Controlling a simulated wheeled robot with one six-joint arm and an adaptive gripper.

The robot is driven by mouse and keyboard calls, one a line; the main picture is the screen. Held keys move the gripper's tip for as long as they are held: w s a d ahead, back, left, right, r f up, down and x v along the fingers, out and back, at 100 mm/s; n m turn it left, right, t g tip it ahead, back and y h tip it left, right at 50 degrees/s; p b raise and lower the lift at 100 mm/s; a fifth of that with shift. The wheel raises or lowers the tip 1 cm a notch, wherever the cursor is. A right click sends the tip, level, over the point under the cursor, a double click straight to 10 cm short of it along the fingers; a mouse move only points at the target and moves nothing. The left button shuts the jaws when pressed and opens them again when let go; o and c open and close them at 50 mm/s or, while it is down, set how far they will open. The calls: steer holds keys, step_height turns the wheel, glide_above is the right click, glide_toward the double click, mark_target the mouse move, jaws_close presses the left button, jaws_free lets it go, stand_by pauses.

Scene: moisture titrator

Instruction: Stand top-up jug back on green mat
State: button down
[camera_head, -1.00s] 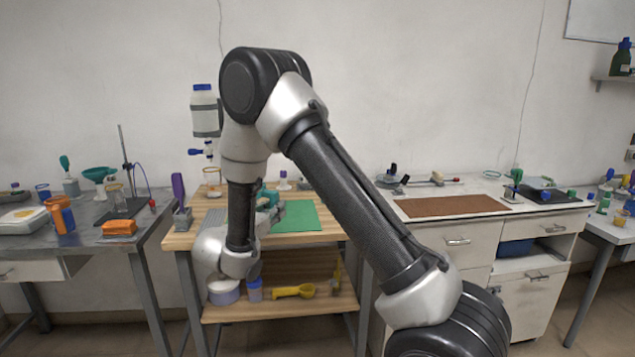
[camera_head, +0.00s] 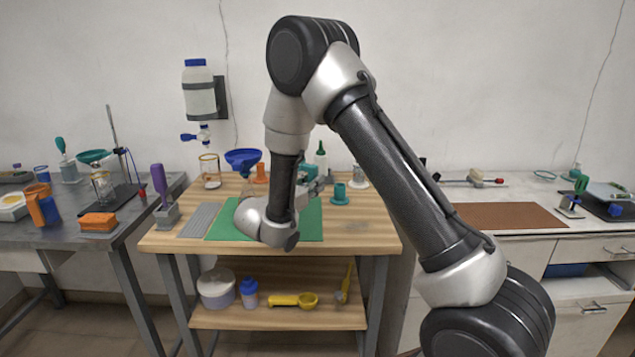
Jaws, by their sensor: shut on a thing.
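The green mat (camera_head: 224,224) lies flat on the wooden table, partly covered by my forearm and wrist. My gripper (camera_head: 311,178) is mostly hidden behind my wrist, over the right part of the mat. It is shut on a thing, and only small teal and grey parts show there. The top-up jug cannot be made out clearly; its shape, tilt and height above the mat are hidden.
A blue funnel (camera_head: 243,158), a glass beaker (camera_head: 210,171), an orange piece (camera_head: 261,173), a green bottle (camera_head: 321,153) and a teal stand (camera_head: 339,193) stand around the mat. A grey ribbed pad (camera_head: 199,220) lies left. The table's front right is clear.

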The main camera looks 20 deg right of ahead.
steer(key=shift+f, duration=2.85)
steer(key=shift+f, duration=0.6)
steer(key=c, duration=1.3)
jaws_free()
steer(key=shift+o, duration=0.2)
steer(key=shift+s+a, duration=0.1)
steer(key=shift+a, duration=0.05)
steer(key=shift+v, duration=3.8)
